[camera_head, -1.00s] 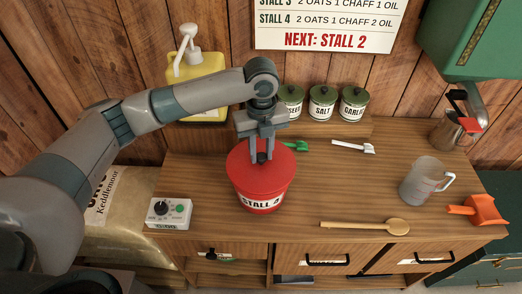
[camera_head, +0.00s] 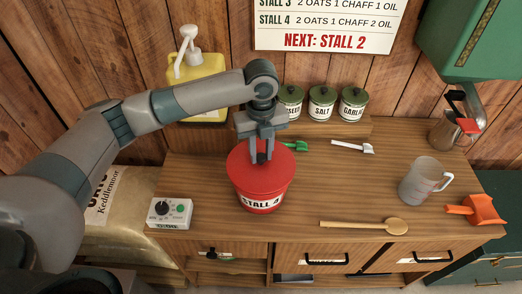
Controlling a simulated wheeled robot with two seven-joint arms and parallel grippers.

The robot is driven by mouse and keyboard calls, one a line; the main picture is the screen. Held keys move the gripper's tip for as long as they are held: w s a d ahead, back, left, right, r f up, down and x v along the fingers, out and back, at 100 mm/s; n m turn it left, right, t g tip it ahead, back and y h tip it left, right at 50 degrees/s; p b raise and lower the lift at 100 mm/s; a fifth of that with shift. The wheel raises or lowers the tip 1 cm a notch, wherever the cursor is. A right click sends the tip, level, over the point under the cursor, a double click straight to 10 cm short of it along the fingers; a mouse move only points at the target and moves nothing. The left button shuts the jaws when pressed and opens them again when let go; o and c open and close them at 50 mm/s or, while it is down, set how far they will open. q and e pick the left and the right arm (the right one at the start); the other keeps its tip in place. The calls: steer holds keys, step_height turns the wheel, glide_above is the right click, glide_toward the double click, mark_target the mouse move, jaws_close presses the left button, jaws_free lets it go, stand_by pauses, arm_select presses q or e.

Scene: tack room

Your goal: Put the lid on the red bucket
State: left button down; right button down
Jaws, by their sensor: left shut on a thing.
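The red bucket (camera_head: 262,200) stands upright on the wooden counter, with a white "STALL" label on its front. The round red lid (camera_head: 247,172) covers the bucket's mouth and looks level. I cannot tell whether it is pressed fully onto the rim. My left gripper (camera_head: 261,155) points down over the middle of the lid and is shut on its dark knob, which the fingers partly hide. My right gripper is not in view.
A timer box (camera_head: 170,212) stands left of the bucket. A wooden spoon (camera_head: 365,226), a clear jug (camera_head: 421,180) and an orange scoop (camera_head: 476,209) lie or stand to the right. Green-lidded canisters (camera_head: 321,104) and a yellow pump container (camera_head: 201,68) stand behind.

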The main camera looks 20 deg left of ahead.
mark_target(261, 156)
arm_select(q)
steer(key=shift+f, duration=0.65)
stand_by(0.5)
steer(key=c, duration=1.7)
jaws_free()
steer(key=shift+r, duration=0.15)
step_height(261, 156, up, 3)
steer(key=p, duration=0.2)
steer(key=shift+p, duration=0.4)
steer(key=shift+r+p, duration=0.65)
steer(key=shift+r, duration=3.25)
steer(key=shift+f, duration=0.1)
